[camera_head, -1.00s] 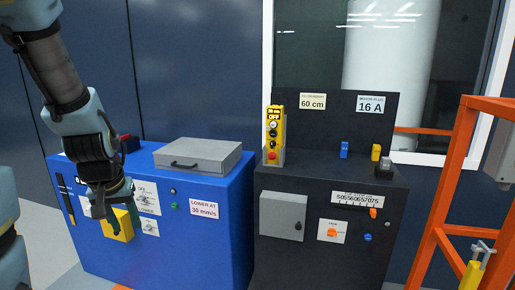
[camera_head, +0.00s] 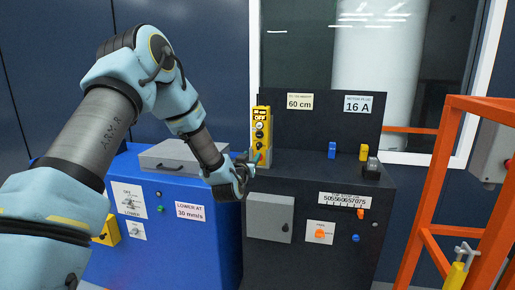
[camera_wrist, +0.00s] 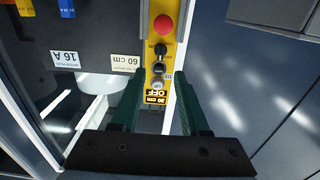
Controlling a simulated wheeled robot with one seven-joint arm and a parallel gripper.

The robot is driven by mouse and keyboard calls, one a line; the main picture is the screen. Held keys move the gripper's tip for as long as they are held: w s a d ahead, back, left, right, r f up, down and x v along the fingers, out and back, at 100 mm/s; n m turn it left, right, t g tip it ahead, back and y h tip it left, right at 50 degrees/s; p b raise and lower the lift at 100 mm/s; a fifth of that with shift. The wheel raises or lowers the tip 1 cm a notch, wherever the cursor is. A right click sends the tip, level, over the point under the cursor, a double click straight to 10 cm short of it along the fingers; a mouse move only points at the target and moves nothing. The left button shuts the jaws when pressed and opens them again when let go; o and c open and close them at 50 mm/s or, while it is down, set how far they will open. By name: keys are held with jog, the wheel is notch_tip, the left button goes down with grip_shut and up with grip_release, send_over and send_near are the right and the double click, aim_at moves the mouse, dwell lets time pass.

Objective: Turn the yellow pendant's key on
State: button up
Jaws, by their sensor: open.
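The yellow pendant (camera_head: 261,125) stands upright on the black cabinet, with a small display reading OFF near its top. In the wrist view the pendant (camera_wrist: 168,50) appears upside down; below its red button (camera_wrist: 163,24) come dark knobs, then a pale round switch (camera_wrist: 157,84) beside the "30 cm OFF" display (camera_wrist: 157,97). Which of these is the key is too small to tell surely. My gripper (camera_head: 252,158) is at the pendant's lower front left. In the wrist view my gripper (camera_wrist: 159,72) is open and empty, its green fingers apart with the pendant beyond them.
The blue cabinet (camera_head: 170,250) with a grey lidded box (camera_head: 180,157) stands left. The black cabinet (camera_head: 270,260) carries blue and yellow plugs (camera_head: 363,152) and a backboard with "60 cm" and "16 A" labels. An orange frame (camera_head: 430,200) stands right.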

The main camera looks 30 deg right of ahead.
aim_at(258, 146)
jog(key=p+x, duration=0.2)
jog(key=x, duration=0.7)
jog(key=shift+w+p, duration=0.15)
jog(key=shift+p, duration=0.15)
